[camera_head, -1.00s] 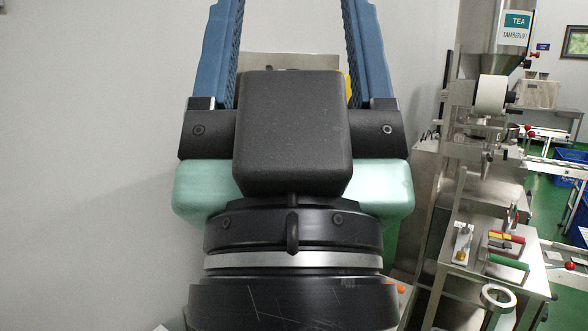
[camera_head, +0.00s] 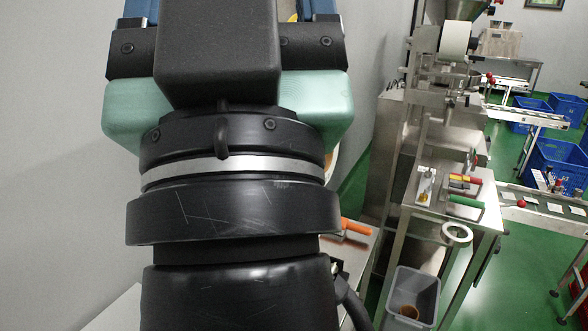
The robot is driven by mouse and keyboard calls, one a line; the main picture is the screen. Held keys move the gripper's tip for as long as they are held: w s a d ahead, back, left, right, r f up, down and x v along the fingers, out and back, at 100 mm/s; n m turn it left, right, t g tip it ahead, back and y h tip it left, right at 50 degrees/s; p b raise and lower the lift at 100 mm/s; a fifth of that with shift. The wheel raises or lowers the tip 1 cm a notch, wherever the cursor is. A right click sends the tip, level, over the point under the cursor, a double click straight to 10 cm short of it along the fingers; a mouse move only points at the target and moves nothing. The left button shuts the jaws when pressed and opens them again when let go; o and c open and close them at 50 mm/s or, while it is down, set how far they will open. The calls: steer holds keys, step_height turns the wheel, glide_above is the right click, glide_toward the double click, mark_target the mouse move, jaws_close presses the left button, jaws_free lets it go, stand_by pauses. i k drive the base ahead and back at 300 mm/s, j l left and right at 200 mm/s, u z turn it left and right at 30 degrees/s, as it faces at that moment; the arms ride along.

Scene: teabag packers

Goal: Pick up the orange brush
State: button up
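An orange handle (camera_head: 356,226), likely the orange brush, lies on a light table (camera_head: 352,258) just right of my arm. Its left end is hidden behind my arm, so I cannot see any bristles. My gripper (camera_head: 228,45) is raised at the top left, above and to the left of the orange handle and apart from it. Its two blue fingers stand wide apart at their bases. The fingertips are cut off by the top edge, and the black housing hides much of the space between the fingers.
A steel machine table (camera_head: 440,222) holds a green-handled tool (camera_head: 466,201), red and yellow tools and a white tape roll (camera_head: 457,234). A grey bin (camera_head: 412,297) stands below. Blue crates (camera_head: 558,160) and a conveyor are at right. A bare wall is at left.

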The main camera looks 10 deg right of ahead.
mark_target(347, 224)
steer(key=i+l, duration=0.25)
steer(key=l, duration=0.15)
steer(key=i+l, duration=0.25)
steer(key=l, duration=0.15)
steer(key=i+l+u, duration=0.1)
steer(key=i+l, duration=0.4)
steer(key=l, duration=0.35)
steer(key=i+l, duration=0.25)
steer(key=l, duration=0.15)
steer(key=u, duration=0.05)
